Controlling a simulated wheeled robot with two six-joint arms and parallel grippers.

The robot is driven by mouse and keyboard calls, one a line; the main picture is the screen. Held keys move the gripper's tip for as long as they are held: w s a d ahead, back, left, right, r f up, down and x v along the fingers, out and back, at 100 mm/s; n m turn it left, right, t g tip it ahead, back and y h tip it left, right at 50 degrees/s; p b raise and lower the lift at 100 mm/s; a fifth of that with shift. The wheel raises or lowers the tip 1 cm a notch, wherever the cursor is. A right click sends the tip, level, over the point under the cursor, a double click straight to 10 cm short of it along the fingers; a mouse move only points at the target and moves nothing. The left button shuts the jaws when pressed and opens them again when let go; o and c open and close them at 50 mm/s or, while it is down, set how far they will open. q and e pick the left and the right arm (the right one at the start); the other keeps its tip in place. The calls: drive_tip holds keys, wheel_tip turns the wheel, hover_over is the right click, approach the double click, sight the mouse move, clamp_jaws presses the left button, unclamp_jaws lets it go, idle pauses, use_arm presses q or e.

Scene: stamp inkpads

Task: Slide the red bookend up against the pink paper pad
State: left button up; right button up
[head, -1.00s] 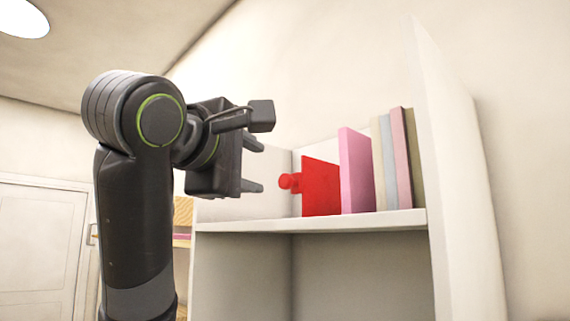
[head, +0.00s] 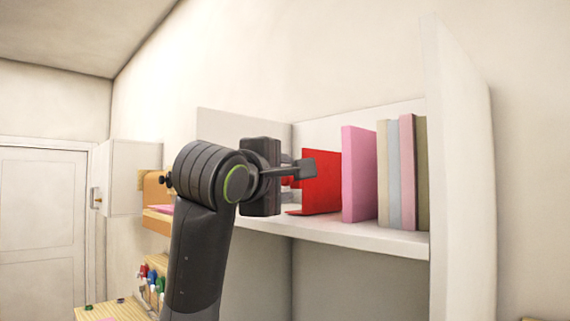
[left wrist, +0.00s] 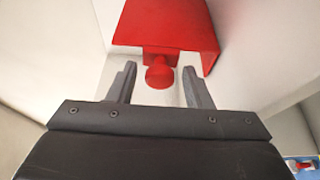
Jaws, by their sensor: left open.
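The red bookend (head: 321,180) stands upright on the white shelf (head: 340,234), with a round red knob on its left side. The pink paper pad (head: 358,176) stands just right of it; I cannot tell whether a gap lies between them. My left gripper (head: 290,170) is open at the bookend's left, partly hiding the knob in the head view. In the left wrist view the knob (left wrist: 160,74) shows between the two open fingers of my gripper (left wrist: 159,68), with the bookend's red plate (left wrist: 170,25) beyond. My right gripper is not in view.
Several thin upright pads or books (head: 400,173) stand right of the pink pad, near the tall white side panel (head: 462,170). A lower wooden surface with colored markers (head: 152,284) is at the left. The shelf front is clear.

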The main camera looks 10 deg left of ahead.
use_arm(q)
drive_tip(key=shift+w+d, duration=0.1)
drive_tip(key=shift+w, duration=0.45)
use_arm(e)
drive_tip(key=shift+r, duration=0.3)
use_arm(q)
clamp_jaws()
drive_tip(key=shift+f, duration=0.1)
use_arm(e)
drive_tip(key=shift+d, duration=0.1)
